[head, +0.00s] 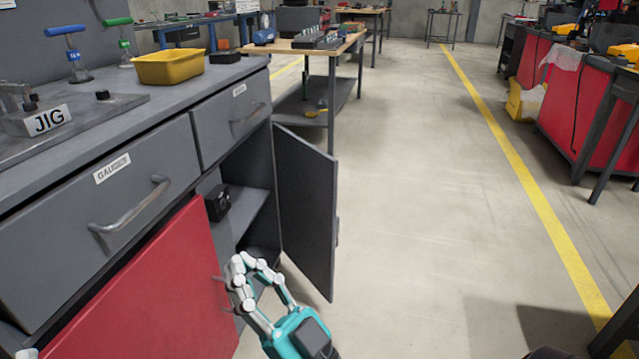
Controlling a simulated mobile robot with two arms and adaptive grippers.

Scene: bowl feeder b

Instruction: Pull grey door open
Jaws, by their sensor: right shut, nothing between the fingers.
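The grey door (305,210) of the cabinet stands wide open, swung out to the right over the floor. Its front face and handle are mostly turned away from me. My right gripper (238,280) comes in from the bottom. It is shut and empty, in front of the cabinet opening by the red door's right edge and left of the grey door, apart from the grey door. I cannot tell if it touches the red door (150,300). A small light part at the bottom left edge may belong to my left gripper (26,353); its fingers are hidden.
Inside the cabinet, a black object (217,203) sits near a shelf. Two drawers with bar handles (132,207) are above. A yellow bin (168,68) and a jig plate stand on top. A wooden-topped table (300,47) is behind.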

